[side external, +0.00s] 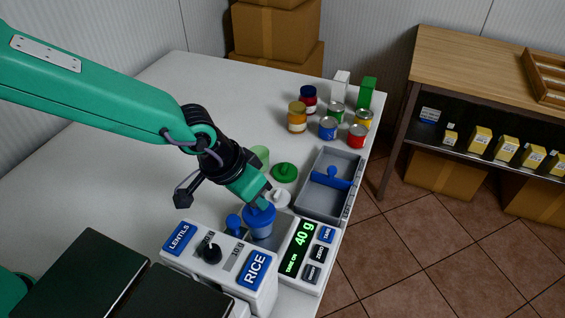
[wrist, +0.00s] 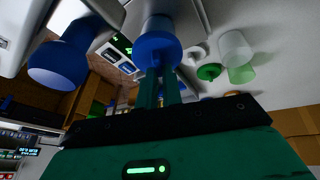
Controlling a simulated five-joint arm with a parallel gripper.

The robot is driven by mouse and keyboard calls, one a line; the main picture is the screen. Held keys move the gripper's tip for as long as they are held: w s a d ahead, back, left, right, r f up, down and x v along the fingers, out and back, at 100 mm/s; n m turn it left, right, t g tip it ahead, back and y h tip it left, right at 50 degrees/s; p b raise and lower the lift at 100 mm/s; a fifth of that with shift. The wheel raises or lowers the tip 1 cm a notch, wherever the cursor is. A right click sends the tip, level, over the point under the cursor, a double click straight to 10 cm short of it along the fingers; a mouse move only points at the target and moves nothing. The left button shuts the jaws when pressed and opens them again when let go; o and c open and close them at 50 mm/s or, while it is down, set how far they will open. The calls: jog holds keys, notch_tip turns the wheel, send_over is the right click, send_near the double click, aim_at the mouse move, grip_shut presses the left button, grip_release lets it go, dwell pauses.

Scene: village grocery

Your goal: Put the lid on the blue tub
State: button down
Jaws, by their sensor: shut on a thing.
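The blue tub (side external: 261,229) stands upright on the pan of the scale. A blue lid (side external: 258,211) is at the tub's mouth, and it looks level and roughly centred. In the wrist view the round lid (wrist: 157,50) faces me, with the tub (wrist: 157,22) behind it. My gripper (side external: 263,201) points down from above and is shut on the lid's knob; its two fingers (wrist: 160,75) meet there in the wrist view. I cannot tell whether the lid rests fully on the rim. The fingers hide the knob.
The scale's display (side external: 302,236) reads 40 g. A white dispenser (side external: 210,258) stands close at the left. A green lid (side external: 284,172), a white lid (side external: 281,196) and a pale green tub (side external: 260,155) are behind. A grey tray (side external: 320,207) is at the right.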

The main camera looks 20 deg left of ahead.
jog(key=c, duration=1.1)
grip_release()
jog(key=shift+r, duration=0.1)
jog(key=shift+r, duration=2.65)
grip_shut()
jog(key=shift+f, duration=2.5)
